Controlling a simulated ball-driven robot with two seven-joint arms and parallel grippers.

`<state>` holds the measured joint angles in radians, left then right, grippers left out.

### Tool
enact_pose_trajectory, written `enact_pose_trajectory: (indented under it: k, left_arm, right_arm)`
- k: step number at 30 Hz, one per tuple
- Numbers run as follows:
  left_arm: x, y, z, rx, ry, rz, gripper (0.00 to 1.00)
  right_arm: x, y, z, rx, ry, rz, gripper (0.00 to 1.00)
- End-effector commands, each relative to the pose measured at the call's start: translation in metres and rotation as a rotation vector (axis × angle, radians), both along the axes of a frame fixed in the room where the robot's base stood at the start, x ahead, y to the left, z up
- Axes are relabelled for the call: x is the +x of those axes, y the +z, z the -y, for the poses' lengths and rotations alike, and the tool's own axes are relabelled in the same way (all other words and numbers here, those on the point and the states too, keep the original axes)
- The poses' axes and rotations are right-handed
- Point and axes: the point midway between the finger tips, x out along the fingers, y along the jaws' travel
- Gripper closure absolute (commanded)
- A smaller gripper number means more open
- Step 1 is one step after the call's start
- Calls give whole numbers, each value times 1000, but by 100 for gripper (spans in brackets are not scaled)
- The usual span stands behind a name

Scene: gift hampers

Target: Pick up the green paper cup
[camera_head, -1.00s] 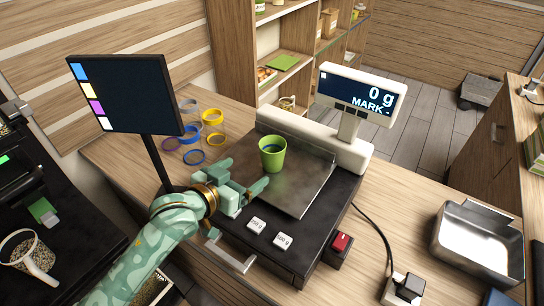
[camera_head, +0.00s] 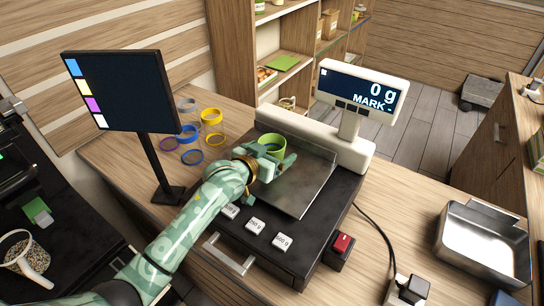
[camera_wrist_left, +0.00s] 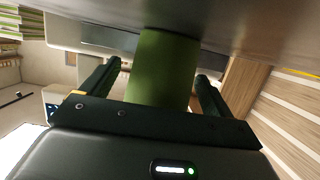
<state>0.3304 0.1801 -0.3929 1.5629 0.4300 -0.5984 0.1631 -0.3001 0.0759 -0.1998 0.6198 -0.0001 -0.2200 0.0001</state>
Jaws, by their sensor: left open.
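The green paper cup (camera_head: 271,143) stands upright on the scale's metal plate (camera_head: 305,190). Its lower part is hidden behind my left gripper in the head view. My left gripper (camera_head: 273,164) is open, with its fingers on both sides of the cup. In the left wrist view the cup (camera_wrist_left: 163,68) fills the space between the two fingers (camera_wrist_left: 158,88), with a gap visible on the right side. My right gripper is not in view.
The scale display (camera_head: 361,90) reads 0 g. A monitor (camera_head: 123,91) stands left of my arm. Small white weights (camera_head: 255,225) sit along the scale's front. A metal tray (camera_head: 482,245) is at the right.

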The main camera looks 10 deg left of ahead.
Motion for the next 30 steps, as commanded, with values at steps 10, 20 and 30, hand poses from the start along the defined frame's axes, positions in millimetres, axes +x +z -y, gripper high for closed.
enact_pose_trajectory:
  k: [10,20,30]
  left_arm:
    - [0,0,0,0,1,0,60]
    - [0,6,-1,0,1,1,64]
    - [-29,71,9,-4,-2,4,64]
  right_arm:
    - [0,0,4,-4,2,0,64]
    - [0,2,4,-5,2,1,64]
    - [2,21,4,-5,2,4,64]
